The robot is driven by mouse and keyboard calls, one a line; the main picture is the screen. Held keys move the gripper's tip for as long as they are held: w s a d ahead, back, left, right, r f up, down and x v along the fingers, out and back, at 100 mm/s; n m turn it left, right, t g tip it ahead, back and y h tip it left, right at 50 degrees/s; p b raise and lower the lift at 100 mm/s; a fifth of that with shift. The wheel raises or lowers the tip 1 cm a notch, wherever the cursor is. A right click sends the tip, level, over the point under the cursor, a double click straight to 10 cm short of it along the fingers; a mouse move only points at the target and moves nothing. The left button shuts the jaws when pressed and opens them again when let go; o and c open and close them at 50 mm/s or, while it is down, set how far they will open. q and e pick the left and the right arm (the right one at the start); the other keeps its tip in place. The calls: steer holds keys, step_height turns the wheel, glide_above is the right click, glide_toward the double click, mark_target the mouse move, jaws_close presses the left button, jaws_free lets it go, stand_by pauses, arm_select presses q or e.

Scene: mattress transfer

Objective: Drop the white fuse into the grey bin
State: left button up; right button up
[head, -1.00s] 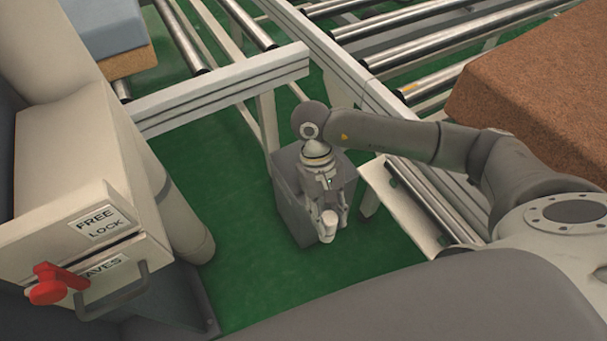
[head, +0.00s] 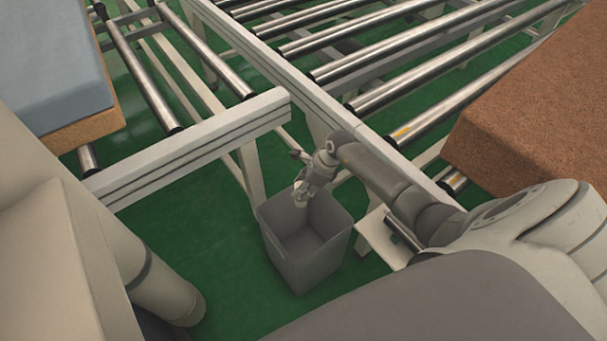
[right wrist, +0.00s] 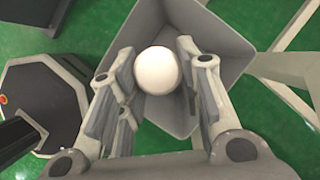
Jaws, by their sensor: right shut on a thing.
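The grey bin (head: 322,262) stands on the green floor in the middle of the head view, its open top showing an empty-looking interior. My right gripper (head: 302,196) is at the bin's far left rim, pointing down over the opening. It is shut on the white fuse (right wrist: 158,70), whose round white end shows between the fingers in the right wrist view. The bin (right wrist: 223,48) also shows there, behind and below the fuse. In the head view the fuse is small and partly hidden by the fingers. My left gripper is not in view.
A roller conveyor frame (head: 195,145) runs behind the bin, with a leg close to it. A brown block (head: 530,110) lies on the rollers at right. A grey-blue mattress (head: 50,60) is at upper left. Green floor is free left of the bin.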

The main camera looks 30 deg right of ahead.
step_height(320, 180, down, 8)
steer(key=d+m+b, duration=0.2)
steer(key=d+b, duration=0.1)
steer(key=b, duration=0.2)
steer(key=shift+s+f+t+h, duration=0.25)
steer(key=shift+s+t+h, duration=0.1)
steer(key=shift+t+h, duration=0.05)
steer(key=o, duration=1.2)
steer(key=shift+c, duration=0.2)
steer(key=v, duration=1.2)
